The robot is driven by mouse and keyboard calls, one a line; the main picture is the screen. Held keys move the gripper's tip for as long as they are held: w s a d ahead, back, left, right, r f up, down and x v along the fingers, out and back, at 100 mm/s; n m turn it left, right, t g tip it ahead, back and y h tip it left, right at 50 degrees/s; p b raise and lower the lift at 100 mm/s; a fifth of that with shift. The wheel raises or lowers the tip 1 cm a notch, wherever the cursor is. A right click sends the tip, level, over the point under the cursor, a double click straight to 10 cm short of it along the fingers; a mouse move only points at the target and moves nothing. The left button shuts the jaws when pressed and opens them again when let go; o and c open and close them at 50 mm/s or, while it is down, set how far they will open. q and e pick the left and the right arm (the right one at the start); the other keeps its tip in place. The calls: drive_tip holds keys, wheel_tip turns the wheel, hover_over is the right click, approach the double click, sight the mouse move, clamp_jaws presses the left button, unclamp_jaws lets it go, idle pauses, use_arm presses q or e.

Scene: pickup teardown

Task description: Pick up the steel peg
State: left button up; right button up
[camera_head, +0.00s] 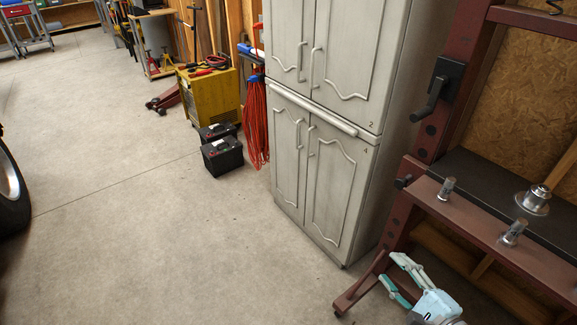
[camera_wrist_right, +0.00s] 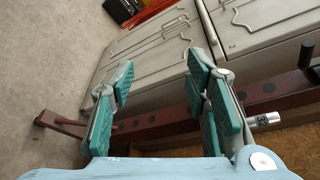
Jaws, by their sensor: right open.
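Two short steel pegs stand out of the dark red press beam in the head view: one nearer the cabinet (camera_head: 447,188) and one further right (camera_head: 513,233). I cannot tell which is the task's peg. My right gripper (camera_head: 393,272), with teal pads, is open and empty, below and left of both pegs, in front of the press. In the right wrist view its fingers (camera_wrist_right: 160,85) are spread apart, and one steel peg (camera_wrist_right: 264,120) shows just right of the right finger, outside the jaws. My left gripper is not in view.
A dark red press frame (camera_head: 408,195) with a round steel part (camera_head: 533,200) on its black bed stands at right. A grey cabinet (camera_head: 320,130) is behind it. Black batteries (camera_head: 222,155) and a yellow unit (camera_head: 210,95) stand left of the cabinet. The concrete floor at left is mostly clear.

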drive_tip(key=w+d+r+m+t+h+p, duration=0.2)
drive_tip(key=d+r+m+h+p, duration=0.1)
drive_tip(key=d+r+m, duration=0.6)
drive_tip(key=m+h, duration=0.6)
drive_tip(key=m, duration=0.3)
approach(452, 185)
drive_tip(key=shift+t+y, duration=0.3)
drive_tip(key=shift+t, duration=0.1)
drive_tip(key=w, duration=0.1)
drive_tip(key=w+d+p, duration=0.1)
drive_tip(key=w, duration=0.1)
drive_tip(key=w+r, duration=0.1)
drive_tip(key=w, duration=0.1)
drive_tip(key=shift+w+d, duration=0.1)
drive_tip(key=shift+d, duration=0.3)
drive_tip(key=w, duration=0.1)
drive_tip(key=w+f+b, duration=0.1)
drive_tip(key=w, duration=0.3)
drive_tip(key=shift+d+f, duration=0.25)
drive_tip(key=shift+w, duration=0.4)
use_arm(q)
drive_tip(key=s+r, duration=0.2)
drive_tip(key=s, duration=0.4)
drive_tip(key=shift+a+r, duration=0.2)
use_arm(e)
drive_tip(key=shift+s+r, duration=0.1)
clamp_jaws()
